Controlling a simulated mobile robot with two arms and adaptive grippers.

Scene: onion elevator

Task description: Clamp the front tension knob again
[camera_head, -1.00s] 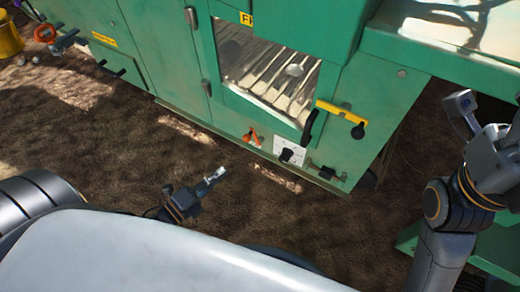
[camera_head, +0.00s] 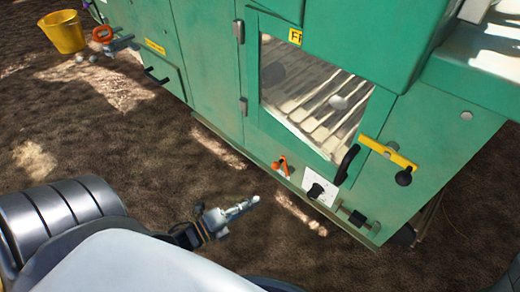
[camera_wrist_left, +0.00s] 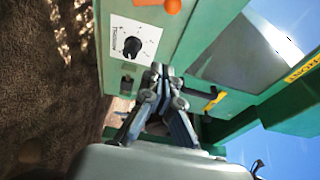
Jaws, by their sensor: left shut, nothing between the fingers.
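The green machine (camera_head: 225,90) carries several controls on its lower front. A yellow bar (camera_head: 385,152) has a round black knob (camera_head: 403,177) at its end; I cannot tell from the frames whether this is the tension knob or whether it is clamped. A black dial (camera_head: 315,190) sits on a white plate, with an orange lever (camera_head: 282,166) to its left. My left gripper (camera_head: 250,203) is shut and empty, in front of the machine and apart from it. In the left wrist view its closed fingers (camera_wrist_left: 161,72) point toward the panel just below the dial (camera_wrist_left: 132,47). My right gripper is out of view.
A black handle (camera_head: 346,164) is beside the window, and a small dark latch (camera_head: 357,218) sits low on the panel. A yellow bucket (camera_head: 63,32) stands at the far left near an orange-ringed fitting (camera_head: 103,34). Bare soil (camera_head: 120,140) lies in front of the machine.

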